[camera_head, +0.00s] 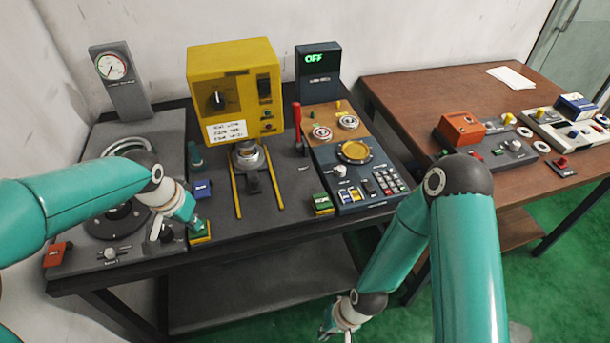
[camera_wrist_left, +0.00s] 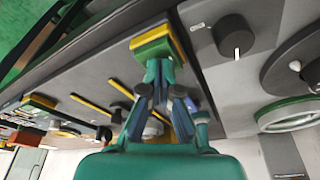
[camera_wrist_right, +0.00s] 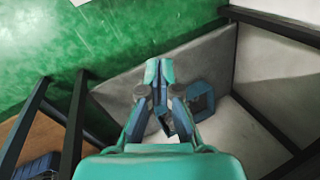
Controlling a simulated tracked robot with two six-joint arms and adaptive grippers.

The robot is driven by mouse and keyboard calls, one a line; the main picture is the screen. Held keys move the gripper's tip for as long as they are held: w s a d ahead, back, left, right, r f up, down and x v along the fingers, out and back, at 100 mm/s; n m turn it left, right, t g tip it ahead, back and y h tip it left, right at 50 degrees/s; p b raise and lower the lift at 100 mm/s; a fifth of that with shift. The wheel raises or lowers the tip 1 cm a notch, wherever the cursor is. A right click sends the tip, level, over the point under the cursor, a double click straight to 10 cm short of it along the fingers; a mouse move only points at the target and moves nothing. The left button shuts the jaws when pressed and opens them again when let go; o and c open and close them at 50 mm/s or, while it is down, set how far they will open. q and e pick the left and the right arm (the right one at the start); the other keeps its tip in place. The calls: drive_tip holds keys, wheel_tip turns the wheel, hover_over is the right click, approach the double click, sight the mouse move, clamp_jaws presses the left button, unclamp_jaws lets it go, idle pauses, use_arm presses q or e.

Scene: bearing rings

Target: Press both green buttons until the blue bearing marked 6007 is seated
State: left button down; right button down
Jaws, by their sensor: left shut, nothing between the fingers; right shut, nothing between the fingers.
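The left green button (camera_head: 200,236), on a yellow base, is at the table's front edge. My left gripper (camera_head: 196,223) is shut with its tips over this button; in the left wrist view the tips overlap the button (camera_wrist_left: 150,42), but I cannot tell whether they press it. The right green button (camera_head: 322,202) stands free beside the keypad panel. My right gripper (camera_head: 326,331) is shut and empty, low in front of the table, away from that button. The yellow press (camera_head: 232,80) stands over a metal seat (camera_head: 246,158). I cannot make out a blue bearing marked 6007.
Yellow rails (camera_head: 237,196) run forward from the press. A red-handled lever (camera_head: 298,125) and a display reading OFF (camera_head: 318,62) stand right of it. A blue box (camera_head: 203,189) is behind the left button. The lower shelf (camera_wrist_right: 120,85) lies under my right gripper. A brown table (camera_head: 420,90) is at right.

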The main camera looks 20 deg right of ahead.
drive_tip(key=w+r+m, duration=0.3)
drive_tip(key=w+r, duration=0.1)
drive_tip(key=w, duration=0.4)
drive_tip(key=m+g+h, duration=0.3)
drive_tip(key=m+h, duration=0.1)
drive_tip(key=m, duration=0.3)
approach(340, 225)
drive_tip(key=s+f, duration=0.1)
drive_tip(key=f, duration=0.1)
drive_tip(key=s+f, duration=0.1)
drive_tip(key=f, duration=0.1)
drive_tip(key=s+a+f, duration=0.1)
drive_tip(key=s+f, duration=0.1)
drive_tip(key=shift+f, duration=0.35)
drive_tip(key=w+a+r+m+h, duration=0.1)
drive_tip(key=w+r, duration=0.1)
drive_tip(key=r, duration=0.1)
drive_tip(key=w+a+r+m+t+h, duration=0.1)
drive_tip(key=w+r+m, duration=0.1)
drive_tip(key=r, duration=0.2)
drive_tip(key=w+r+m+t, duration=0.1)
drive_tip(key=w+r, duration=0.1)
drive_tip(key=r, duration=0.1)
drive_tip(key=shift+w+a+r+m+h, duration=0.2)
drive_tip(key=shift+w+a+m+h, duration=0.1)
drive_tip(key=shift+w+a+h, duration=0.1)
drive_tip(key=shift+w+f, duration=0.1)
drive_tip(key=shift+f, duration=1.55)
drive_tip(key=shift+f, duration=0.3)
